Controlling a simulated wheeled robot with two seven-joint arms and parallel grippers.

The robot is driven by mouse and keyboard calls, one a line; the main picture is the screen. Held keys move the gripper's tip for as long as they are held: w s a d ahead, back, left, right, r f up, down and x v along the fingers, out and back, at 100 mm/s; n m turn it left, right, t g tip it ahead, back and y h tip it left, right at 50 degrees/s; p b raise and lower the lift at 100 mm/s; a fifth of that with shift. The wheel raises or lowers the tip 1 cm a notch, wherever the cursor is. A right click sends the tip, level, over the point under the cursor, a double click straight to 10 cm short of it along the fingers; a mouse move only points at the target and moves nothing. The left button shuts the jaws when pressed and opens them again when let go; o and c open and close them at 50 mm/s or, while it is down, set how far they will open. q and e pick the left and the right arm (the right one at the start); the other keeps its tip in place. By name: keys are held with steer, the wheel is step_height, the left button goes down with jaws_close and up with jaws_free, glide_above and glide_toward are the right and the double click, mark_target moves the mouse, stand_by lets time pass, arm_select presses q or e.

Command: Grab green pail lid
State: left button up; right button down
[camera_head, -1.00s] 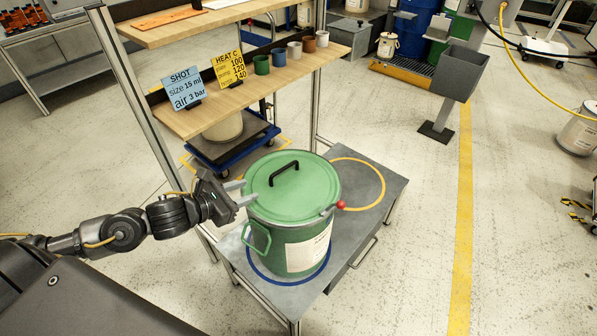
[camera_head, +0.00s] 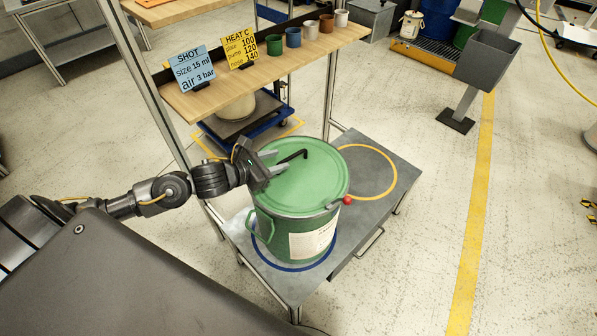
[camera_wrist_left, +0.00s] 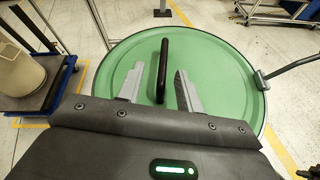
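The green pail lid (camera_head: 313,182) sits on the green pail (camera_head: 272,238), which stands upright on a grey table inside a blue ring. The lid has a black bar handle (camera_head: 292,156) on top. My left gripper (camera_head: 275,167) is over the left part of the lid, near the handle. In the left wrist view, the two fingers of my left gripper (camera_wrist_left: 158,92) are spread apart, with the black handle (camera_wrist_left: 162,70) between them. I cannot tell whether the fingers touch it. My right gripper is not in view.
A red knob (camera_head: 347,200) on a lever is at the pail's right rim. A yellow ring (camera_head: 392,178) marks a bare part of the grey table (camera_head: 385,215). A wooden shelf (camera_head: 220,95) with signs and several cups stands behind, its post close to my left arm.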

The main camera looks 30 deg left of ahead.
mark_target(290, 157)
arm_select(q)
steer(key=shift+d+p+x, duration=0.15)
steer(key=shift+p+x, duration=0.25)
steer(key=shift+x, duration=0.9)
steer(key=shift+d+p+x, duration=0.15)
steer(key=shift+p+x, duration=0.25)
steer(key=shift+x, duration=0.9)
steer(key=shift+s+r, duration=0.1)
steer(key=shift+r, duration=0.1)
jaws_close()
steer(key=shift+r, duration=0.1)
